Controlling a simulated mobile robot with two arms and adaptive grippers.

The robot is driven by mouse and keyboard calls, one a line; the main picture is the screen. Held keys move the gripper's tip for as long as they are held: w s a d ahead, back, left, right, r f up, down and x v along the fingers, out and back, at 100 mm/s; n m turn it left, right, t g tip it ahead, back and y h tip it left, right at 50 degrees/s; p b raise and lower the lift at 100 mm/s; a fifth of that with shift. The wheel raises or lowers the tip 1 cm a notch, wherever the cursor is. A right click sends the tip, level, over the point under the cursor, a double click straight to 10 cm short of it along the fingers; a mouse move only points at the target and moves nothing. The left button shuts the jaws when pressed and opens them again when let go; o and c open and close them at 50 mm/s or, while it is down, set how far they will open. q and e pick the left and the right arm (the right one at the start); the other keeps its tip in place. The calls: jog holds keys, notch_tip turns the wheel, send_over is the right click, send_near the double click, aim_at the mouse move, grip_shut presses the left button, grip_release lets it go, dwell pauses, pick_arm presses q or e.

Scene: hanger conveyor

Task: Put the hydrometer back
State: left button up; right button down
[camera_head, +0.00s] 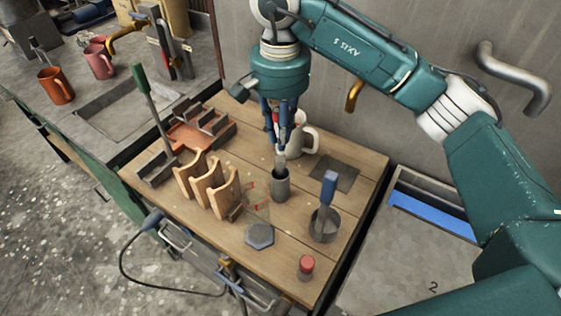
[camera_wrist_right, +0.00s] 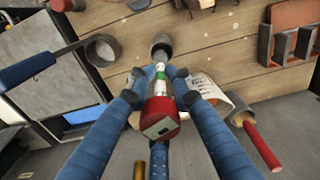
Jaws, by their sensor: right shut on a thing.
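My right gripper (camera_head: 283,140) points down over the wooden board, with its blue fingers shut on the hydrometer. The hydrometer is a slim glass tube with a red top (camera_wrist_right: 160,118) and green and white bands. Its pale lower end (camera_head: 281,160) shows below the fingertips in the head view, at the mouth of an upright dark grey cylinder (camera_head: 281,187). I cannot tell whether the tip is inside the mouth or just above it. In the wrist view the cylinder (camera_wrist_right: 162,45) lies beyond the fingertips. My left gripper is not in view.
A curved wooden rack (camera_head: 208,190), a blue-grey hexagon (camera_head: 260,236) and a red-topped piece (camera_head: 306,266) stand nearby.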

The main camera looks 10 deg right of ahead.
aim_at(281, 154)
jog(key=f, duration=0.3)
jog(key=shift+w+f+p, duration=0.25)
jog(key=shift+f+p, duration=0.1)
jog(key=shift+s+f+p, duration=0.2)
jog(key=shift+f+p, duration=0.1)
jog(key=shift+f, duration=0.85)
notch_tip(281, 154, down, 2)
jog(key=shift+w+f+p, duration=0.1)
jog(key=shift+f+p, duration=0.15)
jog(key=shift+p, duration=0.1)
jog(key=shift+f, duration=0.3)
jog(key=shift+f+b, duration=0.3)
jog(key=shift+b, duration=0.05)
jog(key=c, duration=1.5)
grip_release()
jog(key=shift+r, duration=0.1)
jog(key=shift+c, duration=0.2)
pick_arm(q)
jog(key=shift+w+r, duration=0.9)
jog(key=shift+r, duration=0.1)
pick_arm(e)
jog(key=shift+r, duration=0.1)
